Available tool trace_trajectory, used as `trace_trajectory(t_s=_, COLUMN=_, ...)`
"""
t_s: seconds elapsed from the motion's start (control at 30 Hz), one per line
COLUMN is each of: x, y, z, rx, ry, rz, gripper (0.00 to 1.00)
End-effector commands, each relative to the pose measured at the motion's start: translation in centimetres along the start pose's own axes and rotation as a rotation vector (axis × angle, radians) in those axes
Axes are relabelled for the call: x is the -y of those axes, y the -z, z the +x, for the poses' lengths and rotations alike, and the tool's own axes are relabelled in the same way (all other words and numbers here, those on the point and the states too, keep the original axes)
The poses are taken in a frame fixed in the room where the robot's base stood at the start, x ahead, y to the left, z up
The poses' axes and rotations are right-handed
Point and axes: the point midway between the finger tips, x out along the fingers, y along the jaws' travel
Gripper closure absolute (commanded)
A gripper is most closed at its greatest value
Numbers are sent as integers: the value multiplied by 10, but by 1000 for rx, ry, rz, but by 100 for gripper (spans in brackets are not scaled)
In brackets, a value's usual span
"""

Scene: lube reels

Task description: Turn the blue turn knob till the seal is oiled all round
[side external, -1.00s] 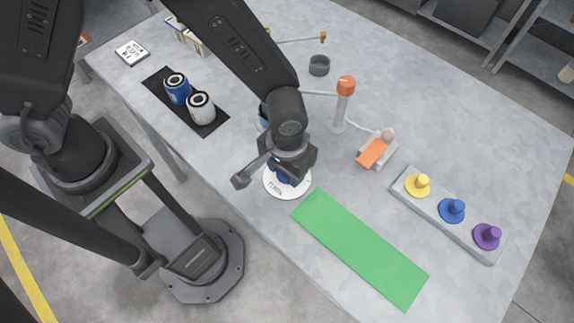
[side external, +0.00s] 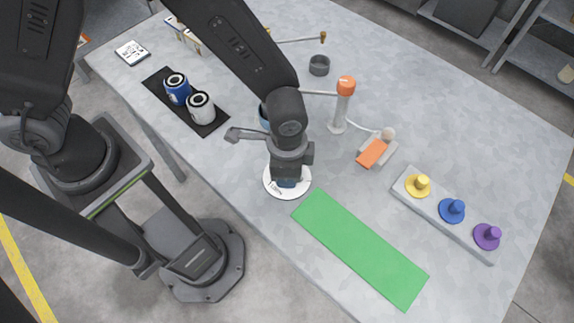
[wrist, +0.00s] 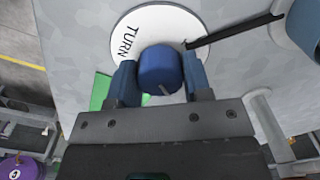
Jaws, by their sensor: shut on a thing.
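The blue turn knob (wrist: 160,70) stands on a white round disc (wrist: 126,20) printed "TURN". In the wrist view my gripper (wrist: 160,80) is shut on the knob, with one blue finger at each side. In the side view the disc (side external: 272,188) lies near the table's front edge, and my gripper (side external: 288,174) hides most of the knob. A blue round part (side external: 264,117) shows partly behind my wrist. I cannot make out the seal or any oil on it.
An orange-topped white post (side external: 344,100) stands behind my gripper. A green mat (side external: 360,248) lies at front right. A grey tray (side external: 430,207) holds yellow, blue and purple knobbed pieces. Two cans stand on a black mat (side external: 208,126) at left. A dark cup (side external: 319,65) stands at the back.

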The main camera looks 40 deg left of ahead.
Motion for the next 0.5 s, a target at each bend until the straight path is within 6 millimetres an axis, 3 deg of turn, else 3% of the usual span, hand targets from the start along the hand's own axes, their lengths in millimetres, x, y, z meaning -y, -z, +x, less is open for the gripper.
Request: trace_trajectory(t_s=0.5, x=0, y=0, z=-1, rx=-1, ry=0, rz=361, gripper=78)
